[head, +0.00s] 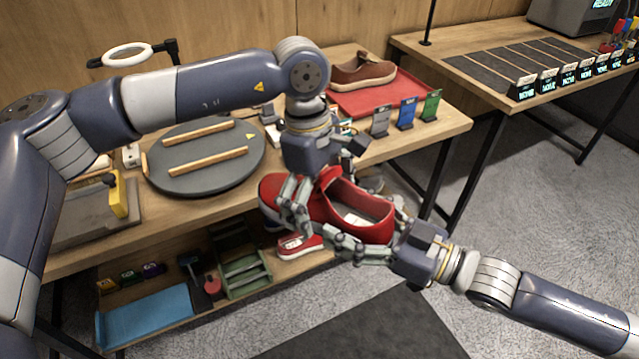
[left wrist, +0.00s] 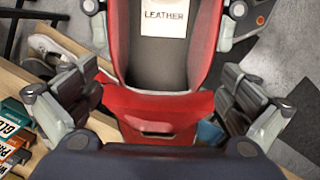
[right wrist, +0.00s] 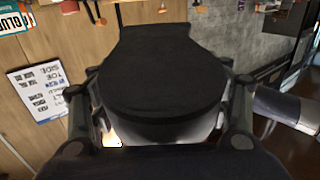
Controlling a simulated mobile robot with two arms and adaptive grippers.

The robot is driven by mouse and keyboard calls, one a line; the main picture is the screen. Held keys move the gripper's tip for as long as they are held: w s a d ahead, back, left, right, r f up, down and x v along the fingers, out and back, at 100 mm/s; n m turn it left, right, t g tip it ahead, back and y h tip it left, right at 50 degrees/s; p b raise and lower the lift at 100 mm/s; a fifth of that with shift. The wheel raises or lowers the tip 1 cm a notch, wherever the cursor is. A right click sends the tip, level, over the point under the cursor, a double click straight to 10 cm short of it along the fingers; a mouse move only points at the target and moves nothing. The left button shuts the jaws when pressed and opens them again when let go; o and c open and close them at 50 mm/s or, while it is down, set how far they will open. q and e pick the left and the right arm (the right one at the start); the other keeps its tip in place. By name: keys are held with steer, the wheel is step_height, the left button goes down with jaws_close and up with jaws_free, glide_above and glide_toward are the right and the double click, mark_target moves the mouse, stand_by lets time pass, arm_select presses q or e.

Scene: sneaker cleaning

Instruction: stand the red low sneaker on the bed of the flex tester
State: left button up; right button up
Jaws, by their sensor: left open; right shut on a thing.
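The red low sneaker (head: 357,208) is held in the air in front of the bench. A card reading LEATHER (left wrist: 164,18) lies inside it. My right gripper (head: 362,246) is shut on the sneaker; its dark sole (right wrist: 165,75) fills the right wrist view between the fingers. My left gripper (head: 303,200) is open, its fingers on either side of the sneaker, as the left wrist view (left wrist: 150,105) also shows. I cannot tell whether they touch it. A grey plate with a yellow part (head: 118,196), perhaps the flex tester, is at the bench's left, partly hidden by my left arm.
A round grey plate with two wooden bars (head: 200,160) lies mid-bench. A brown shoe (head: 362,74) sits on a red tray (head: 395,98) behind small coloured cards. Below are a blue tray (head: 150,314), a green rack (head: 245,275) and a red-and-white item (head: 300,246).

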arm_select(q)
steer(key=shift+f, duration=0.15)
arm_select(e)
steer(key=shift+r, duration=0.1)
arm_select(q)
steer(key=shift+c, duration=0.2)
steer(key=c, duration=1.4)
steer(key=shift+c, duration=1)
arm_select(e)
steer(key=o, duration=1.8)
